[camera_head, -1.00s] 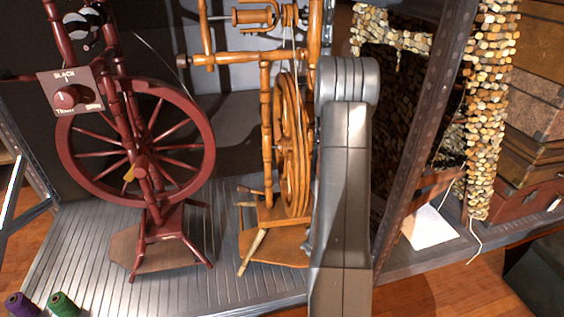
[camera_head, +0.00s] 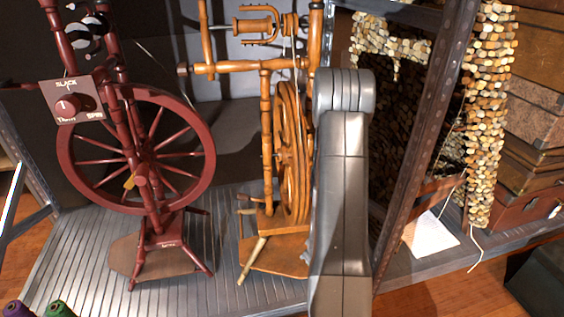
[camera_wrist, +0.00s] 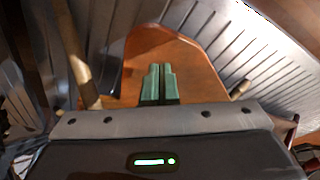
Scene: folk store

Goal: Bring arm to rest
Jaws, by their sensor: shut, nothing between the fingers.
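My gripper (camera_wrist: 158,72) shows in the wrist view with its two green fingers together and nothing between them. It points toward the brown wooden base (camera_wrist: 185,58) of the orange-brown spinning wheel; I cannot tell how far apart they are. In the head view my grey arm (camera_head: 342,180) stands upright in front of the right edge of that spinning wheel (camera_head: 290,150) and hides part of it. My gripper is not visible in the head view.
A dark red spinning wheel (camera_head: 135,150) stands left on the ribbed grey platform (camera_head: 225,270). A dark metal post (camera_head: 420,130) rises right of my arm. Stacked cases (camera_head: 535,110) stand far right. Purple (camera_head: 15,310) and green (camera_head: 58,309) thread spools sit at lower left.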

